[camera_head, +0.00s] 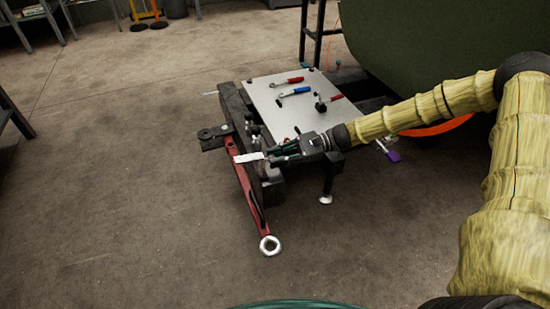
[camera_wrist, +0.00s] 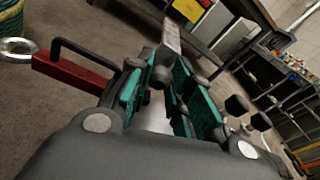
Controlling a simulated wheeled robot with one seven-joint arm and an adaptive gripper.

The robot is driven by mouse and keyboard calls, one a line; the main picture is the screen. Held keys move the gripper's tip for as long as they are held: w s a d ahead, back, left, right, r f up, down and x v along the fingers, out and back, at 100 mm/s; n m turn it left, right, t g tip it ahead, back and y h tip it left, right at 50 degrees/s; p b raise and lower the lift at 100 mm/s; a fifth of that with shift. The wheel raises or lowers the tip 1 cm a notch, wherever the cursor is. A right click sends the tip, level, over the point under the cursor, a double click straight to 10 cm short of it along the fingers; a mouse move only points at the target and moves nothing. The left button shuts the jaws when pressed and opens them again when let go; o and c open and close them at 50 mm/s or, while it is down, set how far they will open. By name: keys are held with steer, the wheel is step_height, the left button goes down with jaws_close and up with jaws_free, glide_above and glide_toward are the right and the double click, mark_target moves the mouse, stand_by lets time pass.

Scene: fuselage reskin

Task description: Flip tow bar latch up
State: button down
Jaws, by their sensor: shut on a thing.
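The red tow bar (camera_head: 246,188) reaches down from the cart's front edge to a silver ring (camera_head: 270,245) low over the floor. Its red end also shows in the wrist view (camera_wrist: 65,72), with a black handle beside it. My gripper (camera_head: 274,156) is at the cart's front, beside the upper part of the tow bar. In the wrist view its teal fingers (camera_wrist: 165,80) are closed around a flat light-grey metal lever (camera_wrist: 170,38), seemingly the latch. The lever (camera_head: 249,157) sticks out left past the fingertips, roughly level. Its base is hidden by the gripper.
The cart's grey top (camera_head: 283,118) carries red- and blue-handled tools (camera_head: 295,92). A dark block (camera_head: 213,137) juts out left of the tow bar. A large green curved body (camera_head: 460,45) stands behind at right. The floor (camera_head: 120,190) at left is clear.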

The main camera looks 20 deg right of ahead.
stand_by(0.3)
steer(key=c, duration=1.3)
jaws_free()
steer(key=shift+d, duration=0.1)
steer(key=d, duration=0.8)
steer(key=d+r, duration=0.1)
steer(key=d, duration=0.2)
steer(key=shift+s+d, duration=0.3)
steer(key=shift+d, duration=0.1)
